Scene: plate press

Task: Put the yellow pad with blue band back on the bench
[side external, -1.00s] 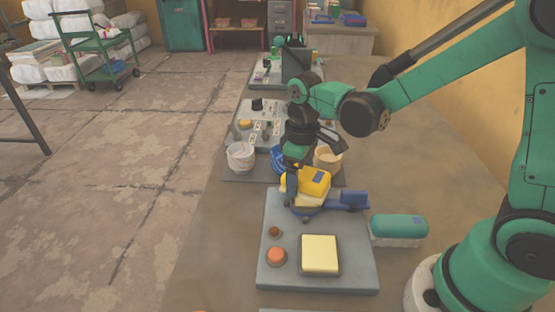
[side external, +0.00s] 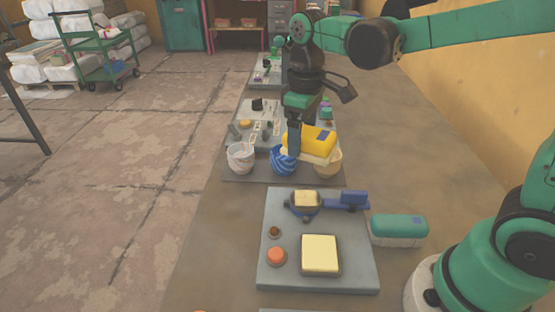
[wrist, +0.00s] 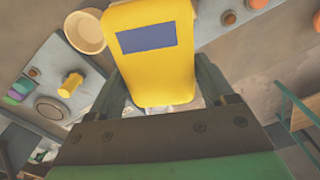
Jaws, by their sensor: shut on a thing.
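The yellow pad (side external: 318,139) with a blue band is held in my gripper (side external: 294,140), above the row of cups in the side view. In the wrist view the yellow pad (wrist: 152,70) sits between the two fingers of my gripper (wrist: 160,92), its blue band facing the camera. My gripper is shut on it. The pad's pale underside shows in the side view, raised clear of the press plate. The bench (side external: 400,150) is the brown surface around the plates. A teal pad (side external: 398,225) with a pale underside lies on it, right of the near plate.
The near grey plate (side external: 273,216) carries a cream square, an orange button and a blue-handled fixture (side external: 345,198). A white cup (side external: 240,157), a blue striped cup (side external: 283,160) and a tan cup (side external: 328,166) stand behind it. Bare bench lies to the right.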

